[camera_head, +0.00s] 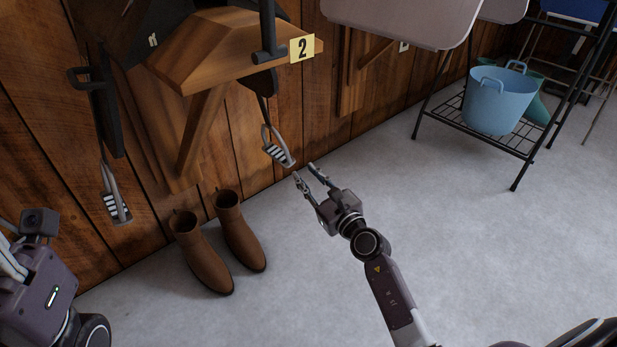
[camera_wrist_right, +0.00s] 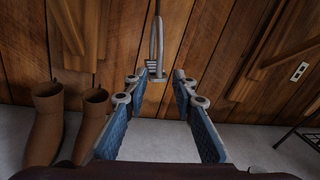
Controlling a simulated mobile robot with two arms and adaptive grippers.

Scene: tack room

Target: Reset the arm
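My right gripper (camera_head: 304,172) is open and empty in the head view, held in the air in front of the wooden wall. Its two spread fingers also show in the right wrist view (camera_wrist_right: 158,88), with a stirrup (camera_wrist_right: 156,62) hanging beyond the gap between them. In the head view that stirrup (camera_head: 277,147) hangs just up and left of the fingertips. I cannot tell whether they touch, but no finger closes around it. My left arm shows at the lower left edge; its gripper's fingers are not clearly in view.
A wooden saddle rack (camera_head: 215,45) with a yellow tag "2" (camera_head: 302,49) juts from the wall. A second stirrup (camera_head: 115,207) hangs at left. Brown boots (camera_head: 202,256) stand on the floor below. A black wire rack (camera_head: 480,131) holds a blue tub (camera_head: 497,101) at right. The middle floor is clear.

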